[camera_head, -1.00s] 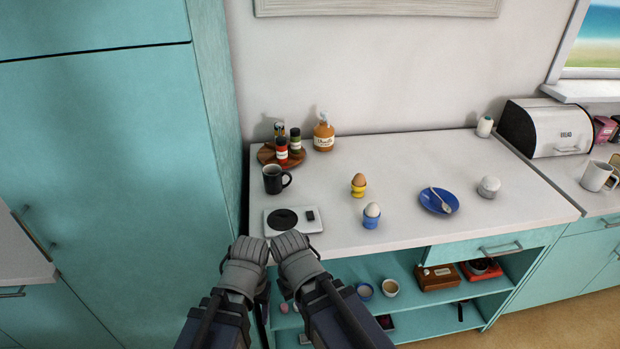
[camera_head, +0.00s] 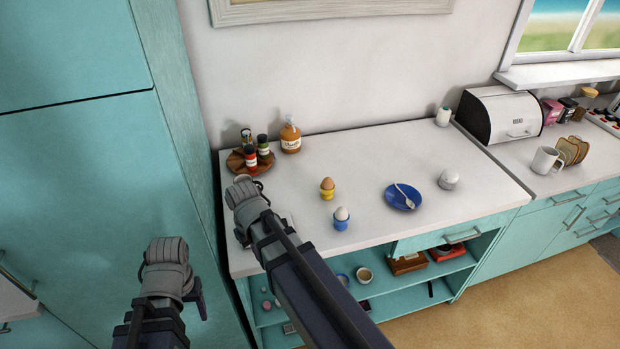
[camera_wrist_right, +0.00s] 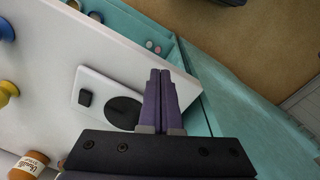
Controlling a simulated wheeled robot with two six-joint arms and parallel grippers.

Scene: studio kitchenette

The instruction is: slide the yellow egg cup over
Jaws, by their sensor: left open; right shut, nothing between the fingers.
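The yellow egg cup (camera_head: 327,195) stands upright on the white counter with a brown egg (camera_head: 327,183) in it. It also shows at the left edge of the right wrist view (camera_wrist_right: 9,90). My left gripper (camera_head: 199,299) is open, low in front of the tall teal cabinet, left of the counter and away from the cup; its fingers are mostly hidden.
A blue egg cup (camera_head: 341,225) with a white egg stands in front of the yellow one. A blue saucer (camera_head: 397,204) with a spoon lies to the right. A brown bottle (camera_head: 290,140) and a wooden tray (camera_head: 236,162) with jars stand behind. Counter around the yellow cup is clear.

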